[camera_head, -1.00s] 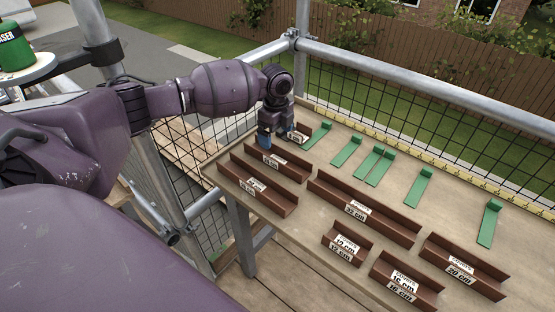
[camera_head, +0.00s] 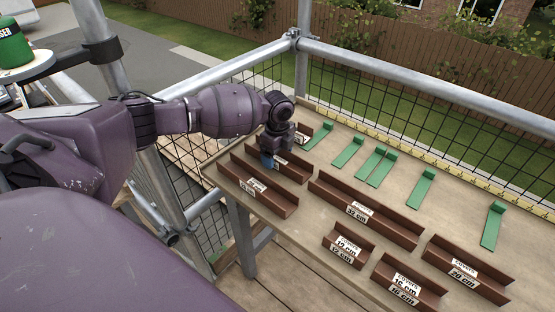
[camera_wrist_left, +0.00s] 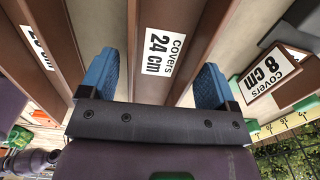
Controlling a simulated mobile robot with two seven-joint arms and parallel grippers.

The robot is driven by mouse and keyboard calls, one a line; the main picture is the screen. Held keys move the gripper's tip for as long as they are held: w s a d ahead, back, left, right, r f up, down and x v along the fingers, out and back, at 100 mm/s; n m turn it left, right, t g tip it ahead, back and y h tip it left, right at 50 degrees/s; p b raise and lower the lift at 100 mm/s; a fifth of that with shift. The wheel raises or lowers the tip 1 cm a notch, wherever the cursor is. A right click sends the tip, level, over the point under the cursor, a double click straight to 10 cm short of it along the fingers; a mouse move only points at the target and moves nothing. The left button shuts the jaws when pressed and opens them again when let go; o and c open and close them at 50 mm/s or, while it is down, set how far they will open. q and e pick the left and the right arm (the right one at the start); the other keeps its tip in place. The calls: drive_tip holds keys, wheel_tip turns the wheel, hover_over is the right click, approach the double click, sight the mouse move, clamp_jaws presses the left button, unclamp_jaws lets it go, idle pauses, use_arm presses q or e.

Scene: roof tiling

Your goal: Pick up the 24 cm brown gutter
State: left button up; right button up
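The 24 cm brown gutter (camera_head: 297,173) lies on the table at the left, behind another brown gutter. In the left wrist view the gutter (camera_wrist_left: 165,45) runs up the middle, with its white "Covers 24 cm" label legible. My left gripper (camera_head: 268,161) is over the gutter and hides part of it. In the wrist view, its two blue fingers (camera_wrist_left: 155,82) are spread apart, one on each side of the gutter. I cannot tell whether they touch it. My right gripper is out of view.
The 8 cm gutter (camera_wrist_left: 272,75) lies close beside the right-hand finger in the wrist view. Another gutter (camera_head: 262,194) lies in front, and a 32 cm one (camera_head: 375,215) to the right. Green brackets (camera_head: 350,151) and a yellow ruler (camera_head: 400,143) lie towards the back.

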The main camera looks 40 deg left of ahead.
use_arm(q)
drive_tip(key=c, duration=0.8)
drive_tip(key=shift+c, duration=0.2)
drive_tip(key=shift+r, duration=0.15)
